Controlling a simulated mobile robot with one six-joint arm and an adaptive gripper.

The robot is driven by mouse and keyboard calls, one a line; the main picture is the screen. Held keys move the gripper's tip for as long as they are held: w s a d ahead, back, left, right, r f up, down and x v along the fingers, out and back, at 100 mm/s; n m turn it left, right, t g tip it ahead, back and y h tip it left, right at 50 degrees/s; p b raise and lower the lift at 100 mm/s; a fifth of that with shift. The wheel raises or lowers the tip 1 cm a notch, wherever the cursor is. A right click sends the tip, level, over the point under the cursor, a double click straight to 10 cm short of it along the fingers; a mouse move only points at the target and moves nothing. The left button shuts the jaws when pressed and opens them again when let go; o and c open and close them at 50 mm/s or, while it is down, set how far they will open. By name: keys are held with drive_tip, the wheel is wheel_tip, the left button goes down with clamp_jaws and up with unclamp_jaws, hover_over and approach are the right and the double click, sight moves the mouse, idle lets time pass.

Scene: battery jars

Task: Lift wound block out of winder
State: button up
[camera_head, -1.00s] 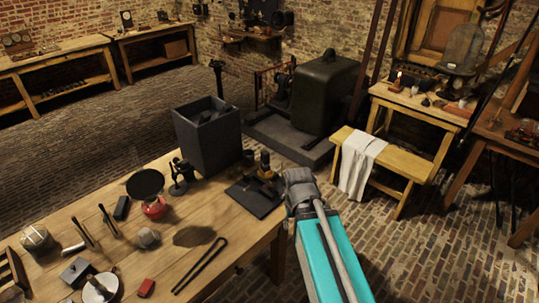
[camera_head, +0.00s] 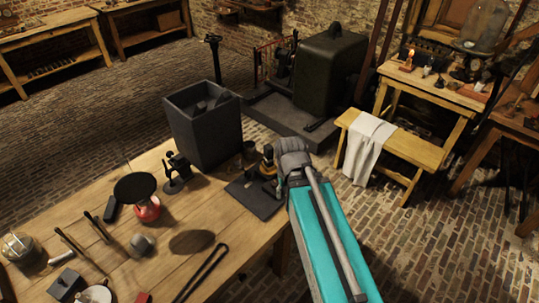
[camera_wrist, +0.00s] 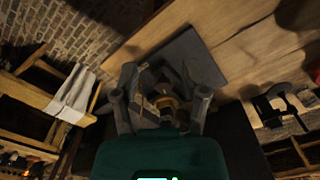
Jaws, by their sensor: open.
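The winder is on a dark base plate (camera_head: 255,197) at the table's right corner in the head view. Its small upright part with a yellowish top (camera_head: 268,154) stands beside my gripper (camera_head: 272,183). In the wrist view the plate (camera_wrist: 195,58) lies beyond the fingers. My gripper (camera_wrist: 163,96) is open, with one finger on each side of a yellowish, ring-like piece (camera_wrist: 168,103) and paler blocky parts. Which of these is the wound block I cannot tell in the dim light. I see no clear contact with the fingers.
A dark open box (camera_head: 205,130) stands behind the plate, with a small black stand (camera_head: 177,172) beside it. A red burner with a black pan (camera_head: 135,187) and dark tongs (camera_head: 203,273) are to the left. A bench with a white cloth (camera_head: 367,145) stands off to the right.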

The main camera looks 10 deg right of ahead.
drive_tip(key=o, duration=0.4)
drive_tip(key=shift+w+f, duration=0.1)
drive_tip(key=shift+o, duration=0.8)
drive_tip(key=shift+w+f, duration=0.15)
drive_tip(key=shift+w, duration=0.1)
drive_tip(key=w+a+m+t+h+b, duration=0.2)
drive_tip(key=w+a+m+h+b, duration=0.4)
drive_tip(key=w, duration=0.6)
drive_tip(key=w+a+m+t+h+b, duration=0.2)
drive_tip(key=w+a+m+h+b, duration=0.4)
drive_tip(key=w, duration=0.5)
drive_tip(key=shift+w+a+f+m+t+h, duration=0.2)
drive_tip(key=shift+w+a+m+t+h, duration=0.15)
drive_tip(key=shift+m, duration=0.55)
drive_tip(key=shift+d, duration=0.1)
